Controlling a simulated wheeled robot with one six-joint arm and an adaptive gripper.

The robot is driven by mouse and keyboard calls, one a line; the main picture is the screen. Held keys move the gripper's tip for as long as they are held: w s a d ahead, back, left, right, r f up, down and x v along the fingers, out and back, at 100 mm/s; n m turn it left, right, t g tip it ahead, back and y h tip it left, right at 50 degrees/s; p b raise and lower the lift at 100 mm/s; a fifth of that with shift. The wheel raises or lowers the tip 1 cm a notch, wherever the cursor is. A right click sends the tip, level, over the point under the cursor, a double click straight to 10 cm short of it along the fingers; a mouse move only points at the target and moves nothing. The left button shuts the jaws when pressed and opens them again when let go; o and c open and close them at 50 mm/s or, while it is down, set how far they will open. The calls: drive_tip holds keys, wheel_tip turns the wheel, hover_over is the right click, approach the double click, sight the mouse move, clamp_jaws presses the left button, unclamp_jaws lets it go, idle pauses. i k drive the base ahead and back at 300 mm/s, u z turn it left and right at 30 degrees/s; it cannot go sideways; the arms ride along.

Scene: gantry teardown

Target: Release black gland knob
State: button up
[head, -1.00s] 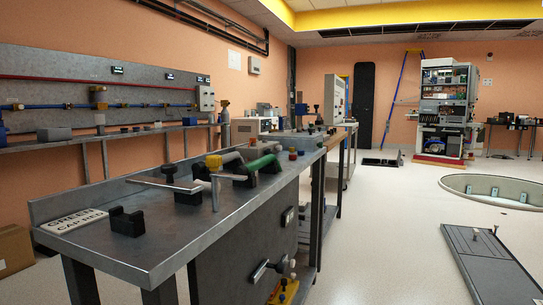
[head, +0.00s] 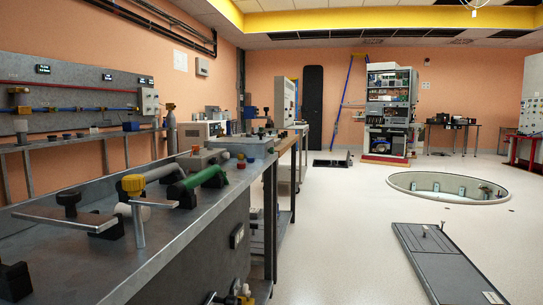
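Two black knob-like shapes show on the grey metal bench (head: 190,262) at the left; I cannot tell whether either is the black gland knob. The other is a black notched block (head: 14,281) at the lower left edge, partly cut off. A flat metal lever (head: 58,219) lies by the first block, and a T-shaped metal handle (head: 139,225) stands to its right. My gripper is not in view.
A green cylinder (head: 206,176) and a yellow-capped grey cylinder (head: 134,183) lie on the bench. A valve (head: 237,296) juts out low on its front. A dark floor panel (head: 440,262) and a round pit (head: 447,186) are at right. Pale floor between is clear.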

sight(214, 161)
drive_tip(key=z, duration=0.05)
drive_tip(key=i, duration=1.35)
drive_tip(key=u, duration=0.35)
